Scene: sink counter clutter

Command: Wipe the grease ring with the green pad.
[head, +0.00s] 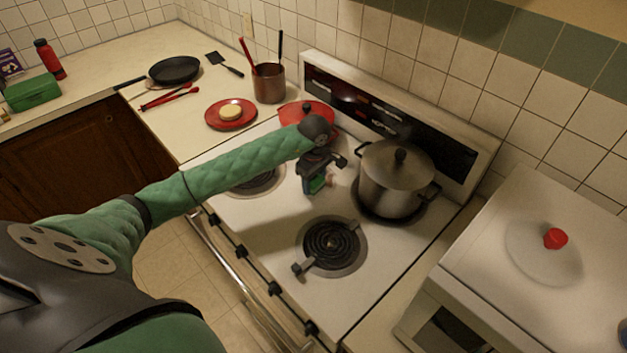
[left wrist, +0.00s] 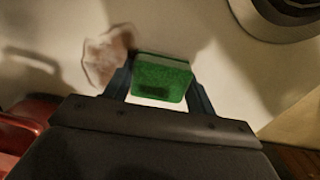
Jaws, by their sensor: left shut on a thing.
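My left gripper (head: 318,186) is over the white stove top, between the coil burners and left of the steel pot. It is shut on the green pad (left wrist: 160,78), which shows between its two fingers in the left wrist view and as a small green patch in the head view (head: 316,184). A pale brownish, uneven patch (left wrist: 106,56), which looks like the grease ring, lies just left of the pad in the left wrist view. In the head view the arm and gripper mostly hide it. I cannot tell whether the pad touches the stove. My right gripper is not in view.
A lidded steel pot (head: 397,182) stands close to the right of the gripper. A front coil burner (head: 332,245) is bare. A red lidded pot (head: 307,113) is behind my forearm. A red plate (head: 215,122) and utensil crock (head: 269,84) stand on the left counter.

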